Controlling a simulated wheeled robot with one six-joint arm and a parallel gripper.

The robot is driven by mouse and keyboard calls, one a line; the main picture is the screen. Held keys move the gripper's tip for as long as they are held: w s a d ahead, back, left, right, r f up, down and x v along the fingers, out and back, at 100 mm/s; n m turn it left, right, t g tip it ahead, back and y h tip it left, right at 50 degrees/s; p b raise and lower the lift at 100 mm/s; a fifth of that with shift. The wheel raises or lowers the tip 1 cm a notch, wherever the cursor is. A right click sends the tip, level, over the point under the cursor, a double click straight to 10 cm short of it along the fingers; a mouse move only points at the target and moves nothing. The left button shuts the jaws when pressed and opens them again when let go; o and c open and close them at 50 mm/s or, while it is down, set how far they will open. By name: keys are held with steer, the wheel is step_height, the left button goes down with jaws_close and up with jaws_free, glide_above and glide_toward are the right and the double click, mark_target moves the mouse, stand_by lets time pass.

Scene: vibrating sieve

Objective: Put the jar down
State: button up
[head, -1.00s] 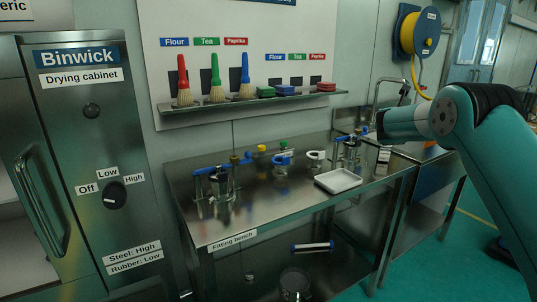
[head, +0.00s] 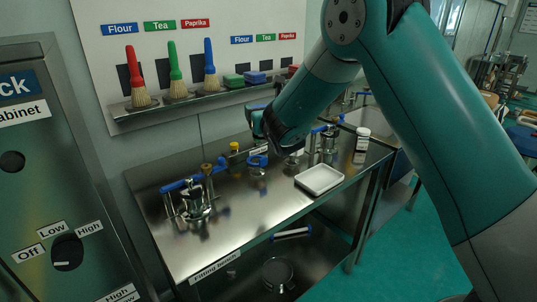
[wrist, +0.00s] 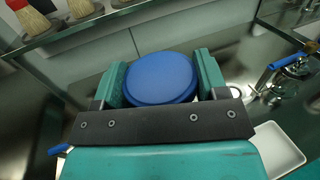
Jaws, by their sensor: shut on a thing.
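My gripper (wrist: 158,88) is shut on a jar with a round blue lid (wrist: 160,72). The lid sits between the two teal fingers in the wrist view. The jar's body is hidden below the lid. In the head view my gripper (head: 270,125) is over the back middle of the fitting bench (head: 245,228), and the held jar is mostly hidden by it. Whether the jar touches the bench cannot be told.
A white tray (head: 320,180) lies on the bench at the right, with a white bottle (head: 362,142) behind it. A blue-handled clamp device (head: 196,200) stands at the left. A brush shelf (head: 185,103) overhangs the back. The front middle of the bench is clear.

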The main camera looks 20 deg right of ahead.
steer(key=s+a+n+y, duration=0.1)
steer(key=s+a+y, duration=0.1)
steer(key=s+a, duration=0.2)
steer(key=shift+s+r+y+p, duration=0.2)
steer(key=shift+s+y+p, duration=0.15)
steer(key=shift+s, duration=0.3)
step_height(320, 180, down, 15)
steer(key=b, duration=0.8)
steer(key=shift+a+r, duration=0.1)
steer(key=shift+a, duration=0.05)
steer(key=b, duration=0.4)
glide_above(255, 203)
step_height(255, 203, down, 5)
steer(key=shift+f, duration=0.1)
steer(key=shift+s+r, duration=0.1)
steer(key=shift+r, duration=0.1)
steer(key=o, duration=0.5)
steer(key=shift+f, duration=0.25)
steer(key=o, duration=0.4)
steer(key=shift+o, duration=0.2)
steer(key=shift+r, duration=0.2)
